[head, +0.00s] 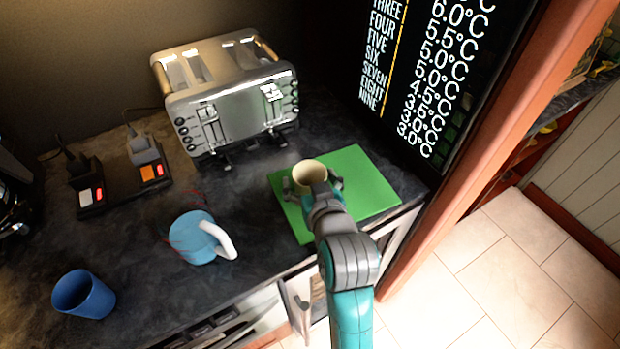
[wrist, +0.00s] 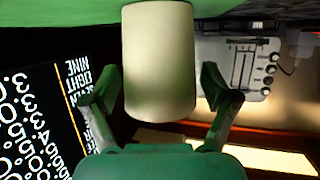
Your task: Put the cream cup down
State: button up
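The cream cup (head: 310,174) stands upright on the green board (head: 362,184), near its back left part. In the wrist view, which is upside down, the cup (wrist: 159,60) fills the middle, its base towards the green surface at the top. My gripper (head: 312,186) reaches over from the front with one finger on each side of the cup. In the wrist view the fingers of my gripper (wrist: 160,85) are spread, with narrow gaps between them and the cup wall. They do not appear to press on it.
A silver toaster (head: 235,105) stands close behind the board. A light blue mug (head: 192,238) and a blue cup (head: 84,295) are to the left. A power strip (head: 122,180) lies behind them. A dark temperature panel (head: 385,90) rises at the right. The counter's front edge is close.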

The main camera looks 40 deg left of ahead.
jog(key=shift+r, duration=0.15)
jog(key=v, duration=1.2)
jog(key=s+d+f+m+t+h, duration=0.2)
jog(key=d+f+m+h, duration=0.1)
jog(key=d+f, duration=0.65)
jog(key=s+d+f+m+t+h, duration=0.25)
jog(key=d+f, duration=0.35)
jog(key=d, duration=0.7)
jog(key=s+d+m+t+h, duration=0.1)
jog(key=s+d+m+h, duration=0.1)
jog(key=s+d, duration=0.4)
jog(key=s+d+m+t+h, duration=0.1)
jog(key=s+d+m+h, duration=0.2)
jog(key=s+d, duration=0.4)
jog(key=s, duration=0.6)
jog(key=shift+s+r+h, duration=0.15)
jog(key=shift+r+h, duration=0.05)
jog(key=shift+h, duration=0.15)
